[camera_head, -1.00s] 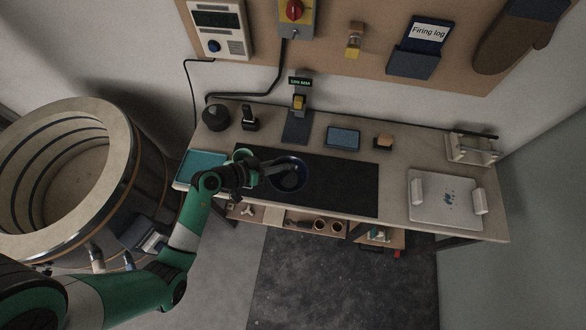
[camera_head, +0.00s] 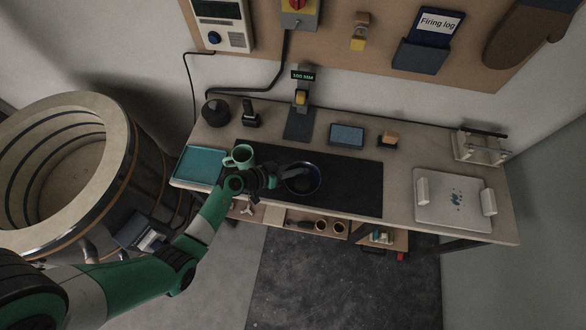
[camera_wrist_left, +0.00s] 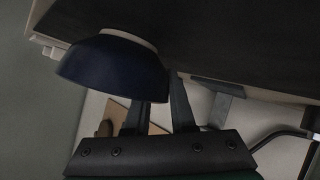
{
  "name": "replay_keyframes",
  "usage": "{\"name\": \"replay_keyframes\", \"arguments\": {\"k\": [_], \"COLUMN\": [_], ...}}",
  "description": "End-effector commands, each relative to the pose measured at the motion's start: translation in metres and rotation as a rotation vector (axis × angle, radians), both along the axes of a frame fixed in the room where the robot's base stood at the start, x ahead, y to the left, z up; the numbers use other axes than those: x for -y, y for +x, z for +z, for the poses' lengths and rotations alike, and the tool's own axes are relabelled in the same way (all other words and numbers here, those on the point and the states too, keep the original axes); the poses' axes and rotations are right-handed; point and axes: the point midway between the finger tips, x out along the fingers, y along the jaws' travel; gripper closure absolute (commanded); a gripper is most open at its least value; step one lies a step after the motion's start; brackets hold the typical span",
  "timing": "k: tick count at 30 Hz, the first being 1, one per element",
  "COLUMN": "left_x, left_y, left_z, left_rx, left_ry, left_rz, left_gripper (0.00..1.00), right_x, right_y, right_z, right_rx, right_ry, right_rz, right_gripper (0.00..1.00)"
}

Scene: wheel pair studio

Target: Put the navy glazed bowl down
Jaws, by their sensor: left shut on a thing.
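The navy glazed bowl (camera_head: 305,188) is over the dark mat (camera_head: 352,187) on the workbench, left of the mat's middle. My left gripper (camera_head: 285,177) reaches it from the left and is shut on its wall near the rim. In the left wrist view the bowl (camera_wrist_left: 112,72) shows its dark blue outside and pale foot, with the gripper fingers (camera_wrist_left: 158,105) at its rim. The foot lies close to the dark surface, but I cannot tell whether it touches. My right gripper is not in view.
A green mug (camera_head: 238,157) stands just behind my left gripper, near a teal tray (camera_head: 198,166). A scale post (camera_head: 301,93) and a small blue-grey device (camera_head: 346,134) stand behind the mat. The mat's right part is clear. A white board (camera_head: 453,199) lies farther right.

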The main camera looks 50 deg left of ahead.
Motion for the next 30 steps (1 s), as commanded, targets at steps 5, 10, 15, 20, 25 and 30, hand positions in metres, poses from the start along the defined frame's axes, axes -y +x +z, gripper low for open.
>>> {"name": "replay_keyframes", "arguments": {"k": [5,10,15,20,25,30], "left_x": [0.0,0.0,0.0,-0.003,-0.009,-0.015], "left_y": [0.0,0.0,0.0,-0.013,-0.047,-0.081], "left_z": [-0.001,-0.001,0.0,0.011,0.032,0.051], "left_rx": [0.0,0.0,0.0,-0.001,-0.001,-0.001], "left_ry": [0.0,0.0,0.0,-0.001,-0.002,0.0], "left_rz": [0.0,0.0,0.0,0.004,0.006,0.005], "left_gripper": [0.54,0.47,0.47,0.47,0.47,0.47], "right_x": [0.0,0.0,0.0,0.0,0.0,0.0], "right_y": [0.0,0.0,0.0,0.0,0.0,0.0], "right_z": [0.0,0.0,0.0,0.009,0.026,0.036], "right_rx": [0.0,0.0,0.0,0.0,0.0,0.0], "right_ry": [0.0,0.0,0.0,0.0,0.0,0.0], "right_rz": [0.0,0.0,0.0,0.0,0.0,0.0], "right_gripper": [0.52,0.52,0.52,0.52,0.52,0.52]}}
